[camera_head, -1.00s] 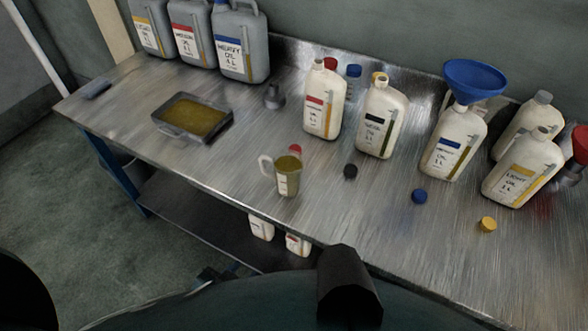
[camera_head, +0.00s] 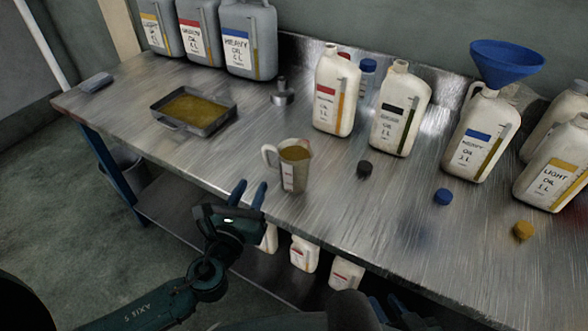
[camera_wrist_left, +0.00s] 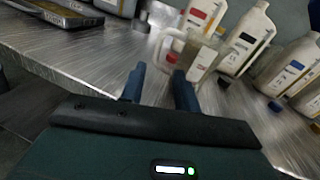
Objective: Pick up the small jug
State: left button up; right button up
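The small jug (camera_head: 294,174) is a clear measuring jug with yellowish oil inside. It stands upright on the metal bench near its front edge, handle to the left. My left gripper (camera_head: 250,187) is open and empty, in front and to the left of the jug, its blue fingers pointing up toward the bench. In the left wrist view the jug (camera_wrist_left: 202,62) stands beyond the open fingertips (camera_wrist_left: 159,78), apart from them. Dark blue parts at the bottom edge of the head view appear to be my right gripper (camera_head: 396,312), partly cut off; its opening is unclear.
An oil-filled tray (camera_head: 222,123) lies left of the jug on the bench (camera_head: 330,215). White oil bottles (camera_head: 335,90) stand behind and right, one with a blue funnel (camera_head: 505,62). Loose black (camera_head: 365,169), blue (camera_head: 443,196) and yellow (camera_head: 523,230) caps lie right of the jug.

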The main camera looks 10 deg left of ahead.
aim_at(266, 161)
pick_arm(q)
jog(key=w, duration=0.5)
jog(key=shift+w+d, duration=0.2)
jog(key=shift+d, duration=0.1)
jog(key=shift+w+d+f, duration=0.1)
jog(key=shift+w+f, duration=0.15)
jog(key=shift+w, duration=1.15)
jog(key=shift+w+d+f, duration=0.1)
jog(key=shift+w+f, duration=0.1)
jog(key=shift+w, duration=1.15)
grip_shut()
